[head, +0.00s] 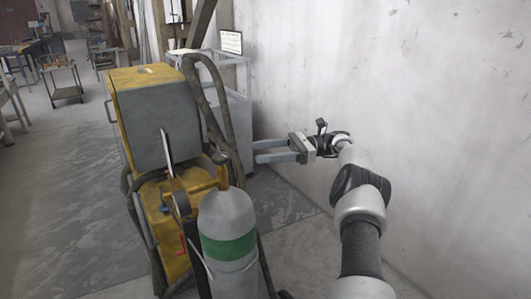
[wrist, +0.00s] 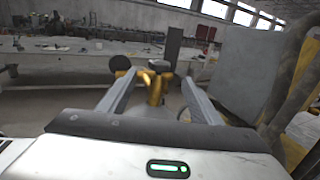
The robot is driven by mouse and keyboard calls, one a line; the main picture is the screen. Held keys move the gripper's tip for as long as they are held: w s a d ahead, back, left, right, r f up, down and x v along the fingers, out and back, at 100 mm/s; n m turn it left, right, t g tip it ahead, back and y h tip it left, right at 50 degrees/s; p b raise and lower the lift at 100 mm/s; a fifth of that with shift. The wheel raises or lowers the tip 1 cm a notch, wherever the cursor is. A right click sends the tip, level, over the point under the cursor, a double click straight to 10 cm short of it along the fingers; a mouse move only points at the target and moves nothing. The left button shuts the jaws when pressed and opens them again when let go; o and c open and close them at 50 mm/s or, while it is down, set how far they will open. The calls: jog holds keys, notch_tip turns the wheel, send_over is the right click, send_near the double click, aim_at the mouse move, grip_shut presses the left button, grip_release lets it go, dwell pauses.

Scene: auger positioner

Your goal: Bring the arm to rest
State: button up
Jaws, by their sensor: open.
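My gripper (head: 275,151) is open and empty in the head view, its two grey fingers pointing left. It is held in the air to the right of the yellow and grey machine (head: 157,120), above and behind the grey gas cylinder (head: 226,212) with a green band. My arm stretches up from the lower right, close to the white wall. In the wrist view the two fingers (wrist: 157,95) are spread apart, with a yellow valve fitting (wrist: 155,84) seen between and beyond them. I cannot tell whether the fingers touch anything there.
The white wall (head: 400,80) runs close along the right. A grey cabinet (head: 236,115) stands behind the machine. A dark hose (head: 208,85) loops over the machine's side. The floor at left (head: 60,190) is clear. A cluttered workbench (wrist: 80,52) shows in the wrist view.

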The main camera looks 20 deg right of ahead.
jog(key=shift+d, duration=0.3)
jog(key=s+a+r+n+g+h+p, duration=0.1)
jog(key=s+a+r+n+h+p, duration=0.1)
jog(key=s+a+r+n+h, duration=0.4)
jog(key=s+a+r+n+g+h+p, duration=0.1)
jog(key=s+a+r+n+h+p, duration=0.15)
jog(key=a+r, duration=0.7)
jog(key=s+r+n+t+h+p, duration=0.15)
jog(key=s+n+h, duration=0.25)
jog(key=s, duration=0.5)
jog(key=s+r+n+t+h+p, duration=0.1)
jog(key=s+r+n+t+h, duration=0.2)
jog(key=s, duration=0.7)
jog(key=s+f+n+h+p, duration=0.1)
jog(key=s+f+n, duration=0.3)
jog(key=s, duration=0.5)
jog(key=shift+s+d+f+h, duration=0.35)
jog(key=shift+f+h, duration=0.3)
jog(key=shift+f, duration=0.3)
